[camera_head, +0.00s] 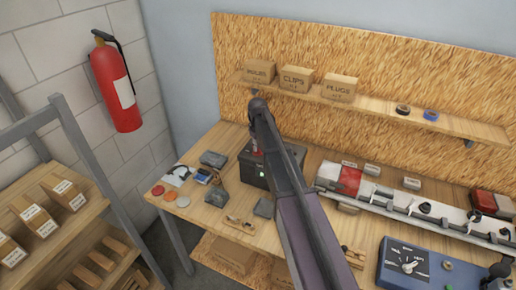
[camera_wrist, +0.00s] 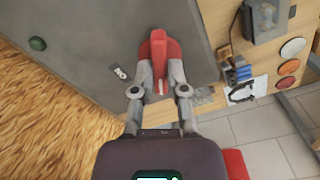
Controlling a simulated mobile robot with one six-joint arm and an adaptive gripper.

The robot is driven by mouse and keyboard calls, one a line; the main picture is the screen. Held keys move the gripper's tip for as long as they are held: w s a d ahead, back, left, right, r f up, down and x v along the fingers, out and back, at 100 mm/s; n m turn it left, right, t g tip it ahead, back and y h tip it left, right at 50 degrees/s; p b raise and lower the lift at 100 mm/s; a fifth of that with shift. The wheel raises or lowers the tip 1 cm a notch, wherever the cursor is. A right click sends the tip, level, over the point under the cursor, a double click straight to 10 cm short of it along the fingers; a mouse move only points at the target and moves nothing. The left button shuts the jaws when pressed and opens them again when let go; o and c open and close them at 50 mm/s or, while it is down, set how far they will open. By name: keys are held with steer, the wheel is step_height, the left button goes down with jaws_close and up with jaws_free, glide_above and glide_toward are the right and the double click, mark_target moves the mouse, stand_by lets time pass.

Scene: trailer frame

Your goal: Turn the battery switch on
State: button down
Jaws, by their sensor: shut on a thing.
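The battery switch has a red handle (camera_wrist: 158,45) on a red round base, set on the face of a dark grey box (camera_wrist: 85,35). In the wrist view my gripper (camera_wrist: 159,82) is shut on the red handle, one finger on each side. The handle points roughly up the picture, away from my wrist. A dark green round lamp (camera_wrist: 38,44) and a small pale plate (camera_wrist: 121,72) are on the same face. In the head view the box (camera_head: 252,172) stands on the workbench, partly hidden by my arm; a little red shows beside my gripper.
The workbench (camera_head: 225,205) holds small grey parts and coloured discs left of the box. A long light bar (camera_head: 430,208) and blue control panel (camera_head: 418,265) are to the right. A shelf (camera_head: 375,108) with cartons is above. A fire extinguisher (camera_head: 115,85) hangs at left.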

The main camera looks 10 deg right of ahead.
steer(key=shift+m, duration=6.7)
